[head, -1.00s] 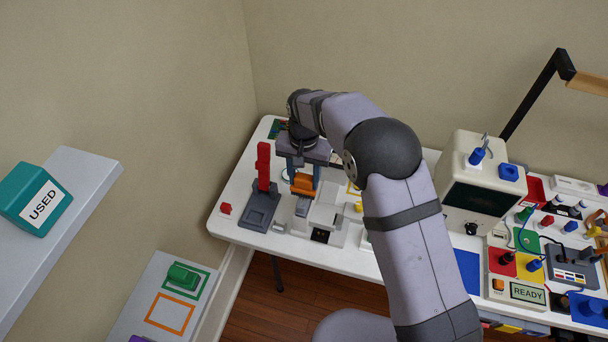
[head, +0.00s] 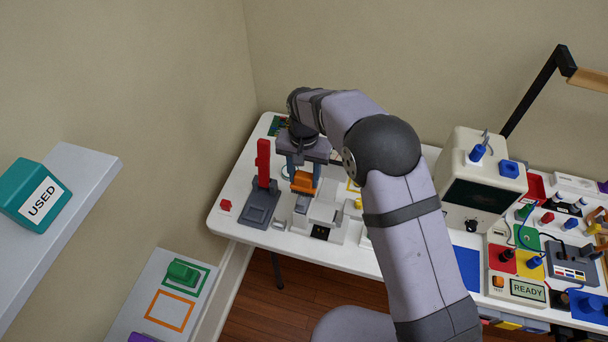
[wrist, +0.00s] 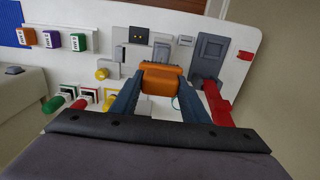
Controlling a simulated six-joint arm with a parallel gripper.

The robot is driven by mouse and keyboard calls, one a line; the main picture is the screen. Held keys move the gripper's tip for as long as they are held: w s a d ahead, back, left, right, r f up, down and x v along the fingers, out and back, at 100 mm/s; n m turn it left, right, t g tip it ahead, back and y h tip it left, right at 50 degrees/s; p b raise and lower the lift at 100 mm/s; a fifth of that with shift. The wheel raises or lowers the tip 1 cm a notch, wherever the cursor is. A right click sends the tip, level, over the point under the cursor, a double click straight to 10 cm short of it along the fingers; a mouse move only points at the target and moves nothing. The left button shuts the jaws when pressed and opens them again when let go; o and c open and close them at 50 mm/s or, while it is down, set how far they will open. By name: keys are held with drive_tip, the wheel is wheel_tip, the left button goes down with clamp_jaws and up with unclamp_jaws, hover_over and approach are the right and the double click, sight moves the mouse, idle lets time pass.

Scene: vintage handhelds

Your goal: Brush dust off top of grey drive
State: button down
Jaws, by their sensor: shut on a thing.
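My gripper (head: 303,172) is shut on an orange block-shaped piece, likely the brush (head: 304,183), over the left part of the white table. In the wrist view the orange piece (wrist: 162,79) sits between the two blue-grey fingers (wrist: 160,85). In the head view a grey box (head: 301,207) shows right below the orange piece. I cannot tell whether they touch, and no dust can be made out.
A dark grey base (head: 259,208) with an upright red lever (head: 263,163) stands close on the left. Yellow knobs (wrist: 103,74) are nearby. A cream monitor (head: 480,190) stands farther right.

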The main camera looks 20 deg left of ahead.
drive_tip(key=shift+f+b, duration=0.3)
drive_tip(key=shift+f, duration=0.3)
drive_tip(key=shift+s, duration=0.1)
drive_tip(key=shift+s+r, duration=0.15)
drive_tip(key=shift+s, duration=0.75)
drive_tip(key=shift+w, duration=0.2)
drive_tip(key=shift+w+f, duration=0.2)
drive_tip(key=shift+w, duration=0.65)
drive_tip(key=shift+s, duration=0.1)
